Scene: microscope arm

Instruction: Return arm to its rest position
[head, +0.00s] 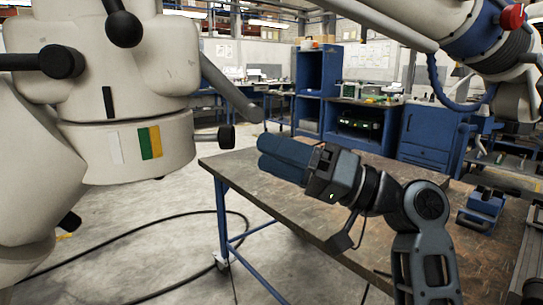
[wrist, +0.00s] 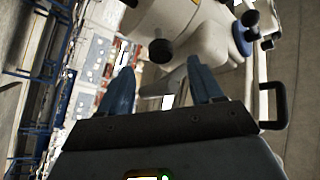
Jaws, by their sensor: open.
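The large white microscope body (head: 125,120), with black knobs and a green and yellow label, fills the left of the head view. In the wrist view white microscope parts (wrist: 190,25) with a dark knob show beyond the fingertips. My gripper (head: 262,155) is to the right of the body, over the table's left part, pointing left. Its blue fingers stand apart and empty in the wrist view (wrist: 160,68). A gap separates it from the microscope in the head view.
A brown-topped table (head: 290,215) with blue legs lies under my arm. A white arm with a blue joint (head: 475,38) and red knob hangs at upper right. A black cable (head: 150,225) loops over the floor. Blue cabinets (head: 320,85) stand behind.

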